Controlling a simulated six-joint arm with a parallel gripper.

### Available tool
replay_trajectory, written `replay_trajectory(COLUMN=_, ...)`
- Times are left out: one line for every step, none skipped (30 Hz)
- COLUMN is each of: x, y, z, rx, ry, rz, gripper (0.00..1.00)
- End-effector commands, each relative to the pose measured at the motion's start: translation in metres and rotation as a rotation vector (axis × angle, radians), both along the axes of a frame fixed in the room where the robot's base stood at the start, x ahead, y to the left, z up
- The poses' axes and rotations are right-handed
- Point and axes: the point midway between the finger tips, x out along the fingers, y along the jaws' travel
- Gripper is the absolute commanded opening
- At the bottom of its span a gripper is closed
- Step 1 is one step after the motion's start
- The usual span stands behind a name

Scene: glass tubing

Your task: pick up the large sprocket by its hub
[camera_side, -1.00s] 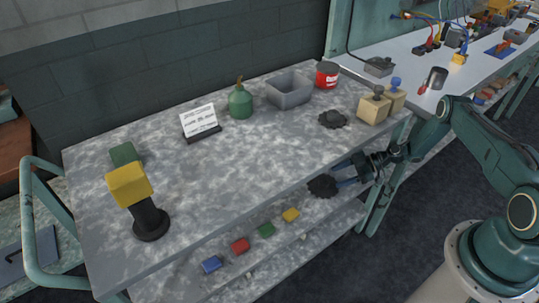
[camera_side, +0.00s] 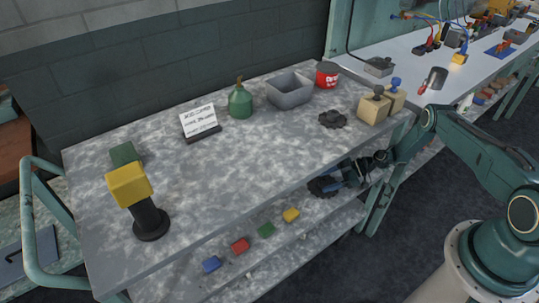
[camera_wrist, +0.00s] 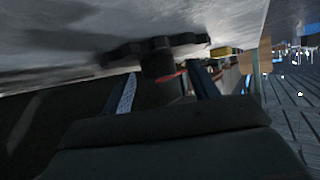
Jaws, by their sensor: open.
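A dark toothed sprocket (camera_side: 320,188) is at the lower shelf of the bench, just below the front edge of the worktop, in the side view. My gripper (camera_wrist: 163,88) is open, with one finger on each side of the hub. I cannot tell whether either finger touches it. A second dark sprocket (camera_side: 332,119) lies on the worktop.
The worktop (camera_side: 230,165) is just above my gripper. Coloured blocks, including a yellow one (camera_side: 291,215), sit along the lower shelf (camera_side: 300,240) to the left. A table leg (camera_side: 376,207) stands close to my wrist. Wooden blocks (camera_side: 374,106) stand on the worktop above.

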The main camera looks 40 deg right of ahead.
Motion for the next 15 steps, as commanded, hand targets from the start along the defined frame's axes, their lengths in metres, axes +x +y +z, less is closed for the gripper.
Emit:
replay_trajectory(x=-0.0001, y=0.0000, z=0.0000, rx=0.000, ry=0.000, rz=0.000, gripper=0.60)
replay_trajectory(x=-0.0001, y=0.0000, z=0.0000, rx=0.000, ry=0.000, rz=0.000, gripper=0.60)
replay_trajectory(x=-0.0001, y=0.0000, z=0.0000, rx=0.000, ry=0.000, rz=0.000, gripper=0.60)
replay_trajectory(x=-0.0002, y=-0.0001, z=0.0001, rx=0.000, ry=0.000, rz=0.000, gripper=0.60)
replay_trajectory(x=-0.0002, y=-0.0001, z=0.0001, rx=0.000, ry=0.000, rz=0.000, gripper=0.60)
replay_trajectory(x=-0.0002, y=-0.0001, z=0.0001, rx=0.000, ry=0.000, rz=0.000, gripper=0.60)
replay_trajectory(x=-0.0002, y=-0.0001, z=0.0001, rx=0.000, ry=0.000, rz=0.000, gripper=0.60)
replay_trajectory(x=-0.0002, y=-0.0001, z=0.0001, rx=0.000, ry=0.000, rz=0.000, gripper=0.56)
replay_trajectory(x=-0.0002, y=-0.0001, z=0.0001, rx=0.000, ry=0.000, rz=0.000, gripper=0.48)
replay_trajectory(x=-0.0002, y=-0.0001, z=0.0001, rx=0.000, ry=0.000, rz=0.000, gripper=0.43)
replay_trajectory(x=-0.0002, y=-0.0001, z=0.0002, rx=0.000, ry=0.000, rz=0.000, gripper=0.37)
replay_trajectory(x=-0.0002, y=-0.0001, z=0.0002, rx=0.000, ry=0.000, rz=0.000, gripper=0.29)
replay_trajectory(x=-0.0002, y=-0.0001, z=0.0002, rx=0.000, ry=0.000, rz=0.000, gripper=0.23)
replay_trajectory(x=-0.0002, y=-0.0001, z=0.0002, rx=0.000, ry=0.000, rz=0.000, gripper=0.17)
replay_trajectory(x=-0.0002, y=-0.0001, z=0.0002, rx=0.000, ry=0.000, rz=0.000, gripper=0.09)
